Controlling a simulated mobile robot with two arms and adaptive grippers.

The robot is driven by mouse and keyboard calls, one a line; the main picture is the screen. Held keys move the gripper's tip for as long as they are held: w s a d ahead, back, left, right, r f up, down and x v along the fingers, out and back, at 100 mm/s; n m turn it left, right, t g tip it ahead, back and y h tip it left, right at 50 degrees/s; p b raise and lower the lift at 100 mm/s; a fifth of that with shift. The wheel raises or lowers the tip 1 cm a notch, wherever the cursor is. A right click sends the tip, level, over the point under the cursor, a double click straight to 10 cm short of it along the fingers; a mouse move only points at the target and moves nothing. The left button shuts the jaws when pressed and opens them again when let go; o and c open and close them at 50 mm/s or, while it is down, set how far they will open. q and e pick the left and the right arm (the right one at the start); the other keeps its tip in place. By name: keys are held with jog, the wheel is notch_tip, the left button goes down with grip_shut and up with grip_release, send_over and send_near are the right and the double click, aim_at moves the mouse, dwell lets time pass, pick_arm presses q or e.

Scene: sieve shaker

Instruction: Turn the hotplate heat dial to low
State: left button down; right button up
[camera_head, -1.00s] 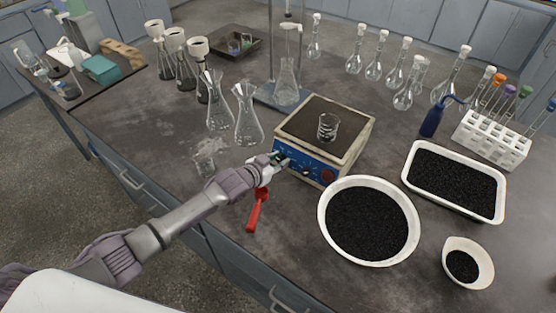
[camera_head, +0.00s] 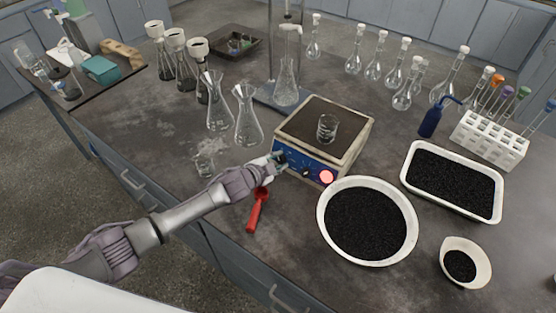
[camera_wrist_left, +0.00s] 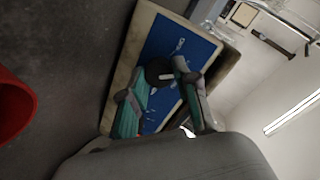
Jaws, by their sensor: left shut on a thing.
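The hotplate (camera_head: 345,150) stands on the bench with a small beaker (camera_head: 327,128) on its dark top. Its blue front panel (camera_head: 315,170) carries a red lamp (camera_head: 326,176), which is lit. My left gripper (camera_head: 279,160) is at the left end of that panel. In the left wrist view the fingers (camera_wrist_left: 160,84) are shut on a round black dial (camera_wrist_left: 158,70) with a pale mark; the fingers hide part of it and of the panel's print. My right gripper is not in view.
Conical flasks (camera_head: 247,118) and a small beaker (camera_head: 205,160) stand left of the hotplate. A round pan of black grains (camera_head: 322,235) stands close at its right front.

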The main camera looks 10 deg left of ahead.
pick_arm(q)
jog(key=shift+m, duration=0.6)
jog(key=c, duration=0.8)
grip_release()
jog(key=shift+c, duration=0.2)
jog(key=shift+s, duration=0.1)
jog(key=v, duration=1.2)
